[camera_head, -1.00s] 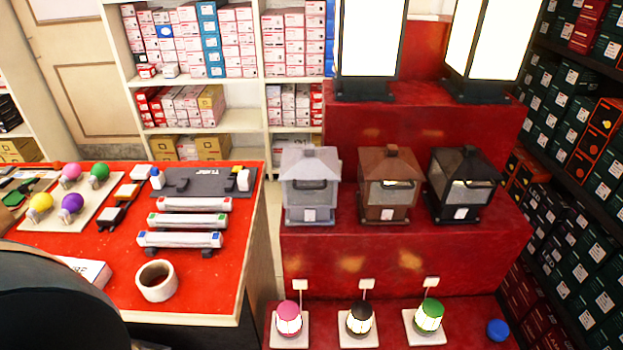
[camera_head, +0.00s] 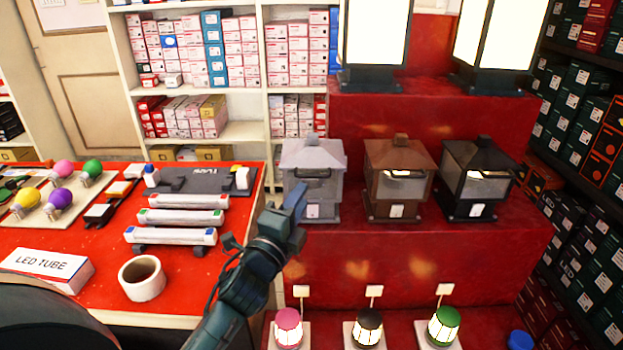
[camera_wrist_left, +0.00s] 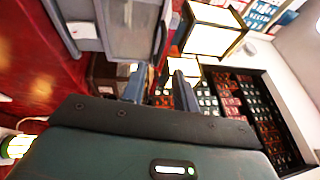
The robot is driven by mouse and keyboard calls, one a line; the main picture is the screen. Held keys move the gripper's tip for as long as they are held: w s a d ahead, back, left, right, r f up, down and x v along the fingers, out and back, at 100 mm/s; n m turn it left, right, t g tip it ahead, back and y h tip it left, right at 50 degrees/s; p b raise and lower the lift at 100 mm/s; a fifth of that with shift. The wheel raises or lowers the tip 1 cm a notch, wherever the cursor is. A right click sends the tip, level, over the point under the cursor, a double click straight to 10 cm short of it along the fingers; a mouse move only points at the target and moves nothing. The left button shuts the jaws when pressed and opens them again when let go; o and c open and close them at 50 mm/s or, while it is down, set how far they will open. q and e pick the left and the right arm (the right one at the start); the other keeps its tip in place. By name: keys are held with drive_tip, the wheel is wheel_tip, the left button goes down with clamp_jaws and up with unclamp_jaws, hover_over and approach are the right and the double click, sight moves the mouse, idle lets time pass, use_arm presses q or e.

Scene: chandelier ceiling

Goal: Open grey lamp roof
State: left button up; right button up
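The grey lamp (camera_head: 313,188) stands upright on the red step, leftmost of three lantern-shaped lamps. Its grey roof (camera_head: 312,153) sits down on the body and looks closed. The grey lamp (camera_wrist_left: 132,32) fills the top of that view, just beyond the fingertips. I cannot tell if they touch it. My right gripper is not in view.
A brown lamp (camera_head: 398,185) and a black lamp (camera_head: 476,185) stand to the right on the same step. Large lit lanterns (camera_head: 373,45) stand on the step above. Small lamps (camera_head: 368,328) stand below. A red table (camera_head: 90,225) with goods is at left.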

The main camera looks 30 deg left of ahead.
use_arm(q)
drive_tip(key=w, duration=0.4)
drive_tip(key=w+r, duration=0.1)
drive_tip(key=w, duration=0.1)
drive_tip(key=shift+w+a, duration=0.15)
drive_tip(key=shift+w, duration=0.15)
clamp_jaws()
